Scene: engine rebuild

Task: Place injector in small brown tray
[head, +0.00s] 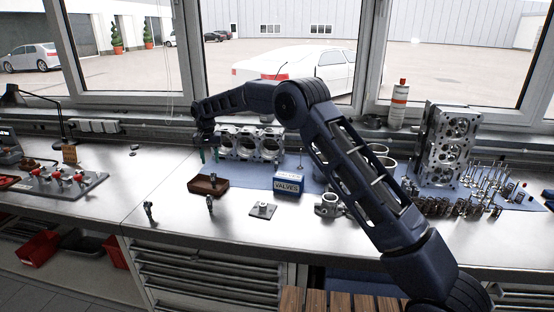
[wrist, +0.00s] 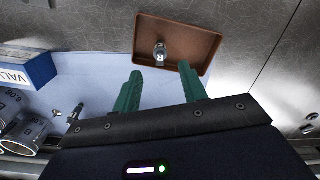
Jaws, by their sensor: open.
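The small brown tray (head: 221,187) sits on the bench below and a little in front of my gripper (head: 209,156). In the wrist view the tray (wrist: 190,68) lies beyond the two green fingertips. A small silver part that looks like an injector (wrist: 160,52) is inside the tray, seen from above and apart from its walls. My gripper (wrist: 163,82) is open, with nothing between its fingers. Two similar small metal parts stand on the bare bench: one in front of the tray (head: 210,204), another to the left (head: 149,211).
A blue and white VALVES box (head: 287,187) stands right of the tray. An engine block (head: 250,143) is behind it, close to my gripper. A cylinder head (head: 445,145) and several valves and springs are at right. The bench front left of the tray is mostly clear.

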